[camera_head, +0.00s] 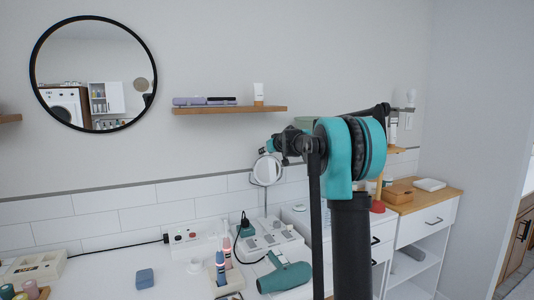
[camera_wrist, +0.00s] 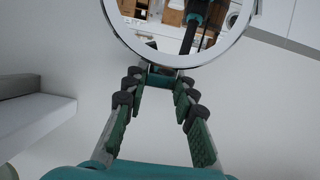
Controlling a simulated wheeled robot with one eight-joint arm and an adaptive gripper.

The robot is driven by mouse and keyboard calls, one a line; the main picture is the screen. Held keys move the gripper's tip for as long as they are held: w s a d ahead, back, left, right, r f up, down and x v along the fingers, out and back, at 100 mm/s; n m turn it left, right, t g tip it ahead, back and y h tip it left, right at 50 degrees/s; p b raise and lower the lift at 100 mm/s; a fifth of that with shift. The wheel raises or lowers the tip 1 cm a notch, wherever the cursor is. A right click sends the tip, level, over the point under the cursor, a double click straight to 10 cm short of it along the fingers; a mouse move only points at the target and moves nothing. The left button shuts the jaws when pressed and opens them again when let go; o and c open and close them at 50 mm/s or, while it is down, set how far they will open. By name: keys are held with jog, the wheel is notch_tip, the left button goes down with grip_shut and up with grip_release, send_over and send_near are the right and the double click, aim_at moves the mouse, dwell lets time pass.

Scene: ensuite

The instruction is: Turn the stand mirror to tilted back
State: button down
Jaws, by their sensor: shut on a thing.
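The stand mirror (camera_head: 266,170) is a small round mirror with a light rim on a thin stem, standing on the white counter near the wall. My gripper (camera_head: 287,146) reaches its upper rim from above in the head view. In the wrist view, the mirror (camera_wrist: 153,29) fills the top middle, with its silver rim at the fingertips. My gripper (camera_wrist: 163,75) is shut on the rim there, though the exact contact is hard to see. The mirror's stem and base are partly hidden. Its exact tilt cannot be told.
A teal hair dryer (camera_head: 285,278), a grey-white tray (camera_head: 268,236) and toothbrushes in a holder (camera_head: 224,268) are near the mirror on the counter. A wooden shelf (camera_head: 228,109) is on the wall above. A drawer cabinet (camera_head: 428,222) stands at the right.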

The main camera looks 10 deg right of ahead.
jog(key=c, duration=1.2)
grip_release()
jog(key=shift+w, duration=0.1)
jog(key=v, duration=1.2)
jog(key=shift+a, duration=0.1)
jog(key=shift+c, duration=0.3)
